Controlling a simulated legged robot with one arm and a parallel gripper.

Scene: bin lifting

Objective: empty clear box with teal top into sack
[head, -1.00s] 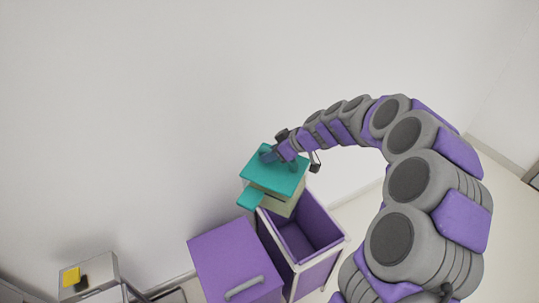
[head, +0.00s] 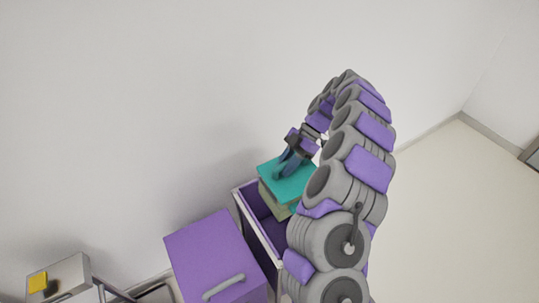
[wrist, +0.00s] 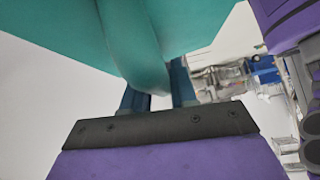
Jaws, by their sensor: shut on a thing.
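The box with the teal top (head: 299,172) is up at the purple open sack, its pale body (head: 272,199) below the teal top. My gripper (head: 281,172) is shut on the teal handle (wrist: 143,60) on that top, which passes between the blue fingers in the wrist view. The sack (head: 241,200) has a light rim and lies below and to the left of the box. My arm hides the sack's right side. I cannot tell whether the box touches the sack, or see its contents.
A purple lidded bin (head: 213,255) with a grey handle stands directly left of the sack. A grey bin with a yellow patch (head: 38,283) is at the lower left. A white wall rises behind. Open floor (head: 450,220) lies to the right.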

